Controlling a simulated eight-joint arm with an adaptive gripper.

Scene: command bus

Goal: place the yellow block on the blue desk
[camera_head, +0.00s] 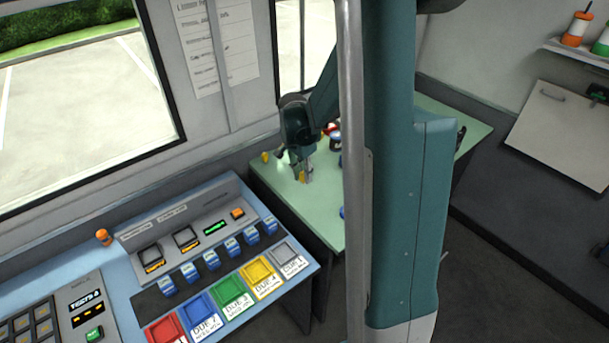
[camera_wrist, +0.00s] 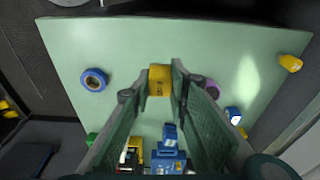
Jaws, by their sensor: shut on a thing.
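The yellow block (camera_wrist: 159,80) is between the fingertips of my gripper (camera_wrist: 158,88) in the wrist view, with a finger against each side. In the head view, my gripper (camera_head: 305,172) points down over the green table, with the yellow block (camera_head: 302,177) small at its tips. I cannot tell whether the block touches the tabletop. The blue desk (camera_head: 118,285) is at the lower left of the head view, apart from my gripper. It carries screens, buttons and a row of coloured trays.
The green table (camera_wrist: 125,45) also holds a blue tape roll (camera_wrist: 94,80), a yellow item (camera_wrist: 290,63) near its edge, a blue item (camera_wrist: 233,115) and toy-like objects near my gripper. An orange knob (camera_head: 103,237) stands on the desk's back edge. My arm hides part of the table.

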